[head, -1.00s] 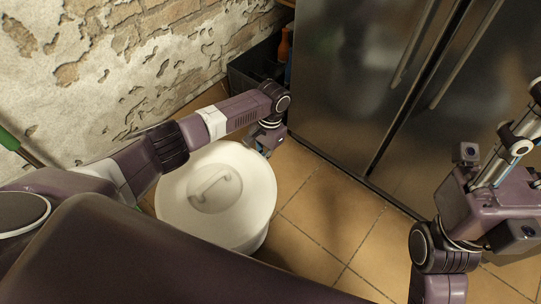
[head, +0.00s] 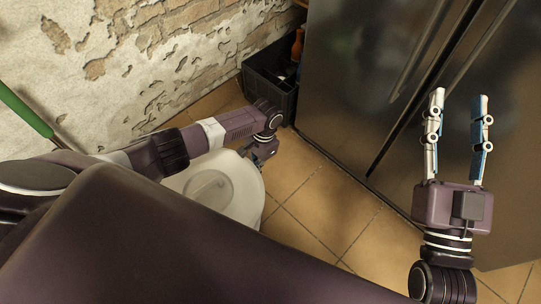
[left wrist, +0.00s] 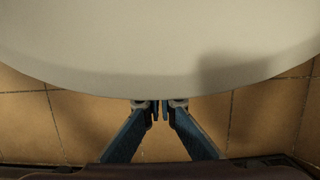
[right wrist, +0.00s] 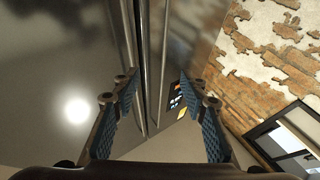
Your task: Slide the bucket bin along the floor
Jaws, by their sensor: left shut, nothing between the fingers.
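The bucket bin (head: 240,190) is round and off-white, with a lid that has a moulded handle. It stands on the tiled floor, partly hidden by my left arm and my body. My left gripper (head: 258,162) is at the bin's far right rim, pointing down, shut with nothing between its fingers. In the left wrist view the bin's pale curved side (left wrist: 150,50) fills the top, and the shut fingertips (left wrist: 158,108) are right at its edge; I cannot tell whether they touch. My right gripper (head: 458,98) is open, empty and raised in front of the fridge, away from the bin.
A dark metal fridge (head: 350,90) stands beyond the bin to the right. A black crate (head: 268,88) with bottles sits by the peeling brick wall (head: 150,60). A green pole (head: 25,112) is at the left. Tiled floor (head: 310,200) right of the bin is clear.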

